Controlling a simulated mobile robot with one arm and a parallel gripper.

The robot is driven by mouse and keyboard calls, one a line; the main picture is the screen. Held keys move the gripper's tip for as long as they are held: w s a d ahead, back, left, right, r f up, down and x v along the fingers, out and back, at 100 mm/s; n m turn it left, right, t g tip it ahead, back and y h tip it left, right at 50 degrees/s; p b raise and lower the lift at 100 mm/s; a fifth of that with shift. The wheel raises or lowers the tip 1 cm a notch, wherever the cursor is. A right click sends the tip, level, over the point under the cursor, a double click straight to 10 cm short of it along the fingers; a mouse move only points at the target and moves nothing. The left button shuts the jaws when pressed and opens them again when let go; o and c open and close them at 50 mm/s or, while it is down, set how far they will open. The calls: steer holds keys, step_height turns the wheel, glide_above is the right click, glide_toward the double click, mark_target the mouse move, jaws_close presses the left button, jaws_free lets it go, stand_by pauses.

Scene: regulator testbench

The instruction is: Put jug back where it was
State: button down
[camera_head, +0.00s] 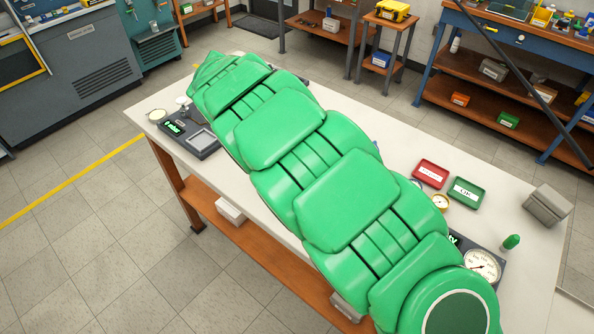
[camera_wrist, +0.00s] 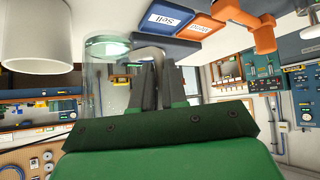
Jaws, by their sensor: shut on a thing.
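In the wrist view, which looks tilted or upside down, a clear glass jug (camera_wrist: 104,80) shows just left of my gripper's dark fingers (camera_wrist: 150,72). My gripper is shut on the jug, with the fingers close together at its right side. The exact grip point is hard to see, and the green gripper body covers the jug's lower part in the picture. In the head view my green arm stretches across the white table (camera_head: 400,133) and hides my gripper and the jug.
A white cylinder (camera_wrist: 35,35) is left of the jug in the wrist view; a blue tray (camera_wrist: 166,22) and an orange tray (camera_wrist: 205,25) lie nearby. The head view shows a black scale (camera_head: 190,133), red tray (camera_head: 430,173), green tray (camera_head: 466,192), gauge (camera_head: 482,265) and grey block (camera_head: 547,205).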

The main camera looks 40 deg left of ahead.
step_height(320, 180, up, 7)
steer(key=s+d+f+m+t+h, duration=0.1)
steer(key=s+d+m+h, duration=0.3)
steer(key=d, duration=0.5)
steer(key=s+d+m+h, duration=0.35)
steer(key=d+m, duration=0.25)
steer(key=d, duration=0.2)
steer(key=shift+w+a+f, duration=0.1)
steer(key=shift+w+f, duration=0.1)
steer(key=shift+f, duration=3)
steer(key=shift+w+f, duration=0.15)
steer(key=shift+f, duration=3)
steer(key=c, duration=1.6)
jaws_free()
steer(key=shift+f, duration=0.15)
steer(key=o, duration=0.4)
steer(key=shift+o, duration=0.2)
